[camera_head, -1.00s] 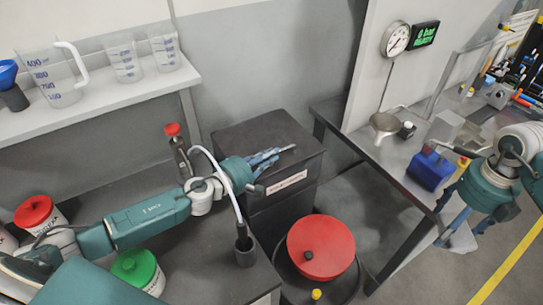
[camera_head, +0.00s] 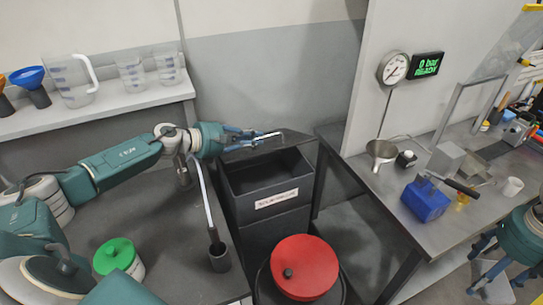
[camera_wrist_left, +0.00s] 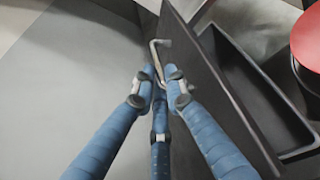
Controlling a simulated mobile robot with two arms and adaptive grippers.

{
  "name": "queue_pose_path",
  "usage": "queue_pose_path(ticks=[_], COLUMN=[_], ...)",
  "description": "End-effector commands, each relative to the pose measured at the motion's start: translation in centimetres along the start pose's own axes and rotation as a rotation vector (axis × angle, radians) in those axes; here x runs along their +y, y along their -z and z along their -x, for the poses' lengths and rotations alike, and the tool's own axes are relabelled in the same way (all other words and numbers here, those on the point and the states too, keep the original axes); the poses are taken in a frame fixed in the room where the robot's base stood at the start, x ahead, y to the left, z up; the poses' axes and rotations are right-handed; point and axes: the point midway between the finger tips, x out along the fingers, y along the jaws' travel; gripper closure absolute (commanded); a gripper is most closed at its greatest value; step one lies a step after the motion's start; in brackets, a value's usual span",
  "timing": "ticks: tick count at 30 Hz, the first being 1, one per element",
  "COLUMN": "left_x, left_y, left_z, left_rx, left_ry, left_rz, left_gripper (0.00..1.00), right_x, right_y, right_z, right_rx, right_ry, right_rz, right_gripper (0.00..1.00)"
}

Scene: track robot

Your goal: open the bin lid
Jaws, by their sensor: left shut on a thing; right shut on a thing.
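The dark bin (camera_head: 270,219) with a white label stands beside the left worktop, and its top is open. Its lid (camera_head: 290,139) is tilted up at the back. My left gripper (camera_head: 262,137) is at the raised lid, shut on its thin metal handle. In the left wrist view the blue fingers (camera_wrist_left: 160,80) close around the bent handle (camera_wrist_left: 157,52), with the lid panel (camera_wrist_left: 215,80) beside them and the bin's open cavity (camera_wrist_left: 262,85) beyond. My right gripper (camera_head: 490,262) is at the lower right, shut on a pale item (camera_head: 490,287) whose shape is unclear.
A red round lid (camera_head: 304,268) sits on a drum in front of the bin. A dark cup (camera_head: 219,257) with a white rod stands at the left worktop's edge, near a green-lidded jar (camera_head: 117,258). A blue box (camera_head: 426,200) is on the right bench.

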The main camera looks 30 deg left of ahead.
Motion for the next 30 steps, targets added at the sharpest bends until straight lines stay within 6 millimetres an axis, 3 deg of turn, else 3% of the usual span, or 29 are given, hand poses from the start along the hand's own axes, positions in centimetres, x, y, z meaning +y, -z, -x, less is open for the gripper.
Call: queue_pose_path(ticks=[1, 12, 28, 29, 30], left_x=[0.8, 4.5, 5.1, 5.1, 5.0], left_y=[-1.0, -2.1, -2.3, -2.3, -2.2], left_z=[0.0, 0.7, 0.8, 0.8, 0.8], left_rx=[-0.018, -0.018, -0.017, -0.017, -0.017], left_ry=[-0.001, -0.006, -0.008, -0.008, -0.007], left_rz=[-0.003, -0.005, -0.005, -0.005, -0.005], left_gripper=[1.0, 1.0, 1.0, 0.82, 0.74], right_x=[0.1, 0.1, 0.1, 0.1, 0.1], right_y=[0.0, 0.0, 0.0, 0.0, 0.0], right_z=[-0.5, -1.7, -1.8, -1.8, -1.8], right_rx=[0.0, 0.0, 0.0, 0.0, 0.0], right_ry=[-0.001, -0.001, -0.001, -0.001, -0.001], right_rz=[0.002, 0.001, 0.001, 0.001, 0.001], right_gripper=[0.54, 0.54, 0.54, 0.54, 0.54])
